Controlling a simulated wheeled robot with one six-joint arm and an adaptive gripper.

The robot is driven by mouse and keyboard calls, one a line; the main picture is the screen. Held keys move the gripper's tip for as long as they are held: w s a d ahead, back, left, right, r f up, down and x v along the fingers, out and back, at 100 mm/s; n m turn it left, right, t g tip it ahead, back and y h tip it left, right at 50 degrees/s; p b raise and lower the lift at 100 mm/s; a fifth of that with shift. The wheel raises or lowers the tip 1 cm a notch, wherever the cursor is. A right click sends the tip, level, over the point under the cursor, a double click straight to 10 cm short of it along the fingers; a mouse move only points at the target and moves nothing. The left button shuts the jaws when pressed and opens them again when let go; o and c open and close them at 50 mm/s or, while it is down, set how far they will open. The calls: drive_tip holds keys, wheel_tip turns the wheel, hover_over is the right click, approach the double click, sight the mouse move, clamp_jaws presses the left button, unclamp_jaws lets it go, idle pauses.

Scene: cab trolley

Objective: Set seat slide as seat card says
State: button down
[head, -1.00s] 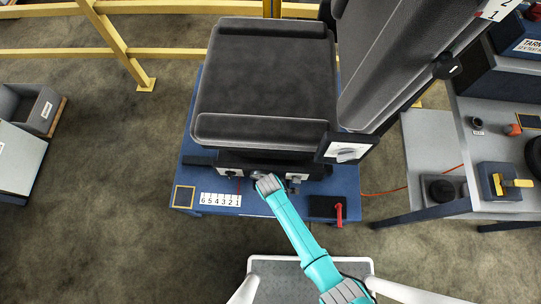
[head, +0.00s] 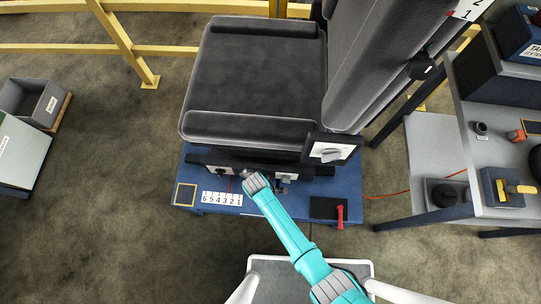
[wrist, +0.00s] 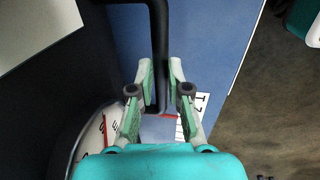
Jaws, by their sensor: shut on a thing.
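The dark grey seat (head: 255,80) sits on a blue base (head: 350,180). A white number strip (head: 222,198) reading 6 5 4 3 2 1 lies on the base's front part. A thin red pointer (head: 229,186) under the seat stands near the 2 and 3; I cannot tell exactly which. My gripper (wrist: 162,66) is shut on a black bar (wrist: 158,30) under the seat's front edge. In the head view my gripper (head: 250,179) hides most of that bar. In the wrist view a red mark (wrist: 169,116) shows beside the strip. I cannot read a seat card.
A panel with a grey knob (head: 331,153) is on the seat's side. A red lever (head: 340,216) stands at the base's right front. A grey bench (head: 440,150) stands right, a crate (head: 35,102) left. Yellow rails (head: 125,45) run behind.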

drive_tip(key=a, duration=1)
drive_tip(key=shift+w+a+r, duration=0.1)
drive_tip(key=shift+w+a, duration=0.1)
drive_tip(key=shift+a, duration=0.2)
drive_tip(key=c, duration=1.4)
unclamp_jaws()
drive_tip(key=shift+a, duration=0.1)
drive_tip(key=shift+r, duration=0.15)
wheel_tip(320, 180, up, 11)
drive_tip(key=s, duration=0.2)
drive_tip(key=shift+s+r, duration=0.15)
drive_tip(key=shift+r, duration=0.05)
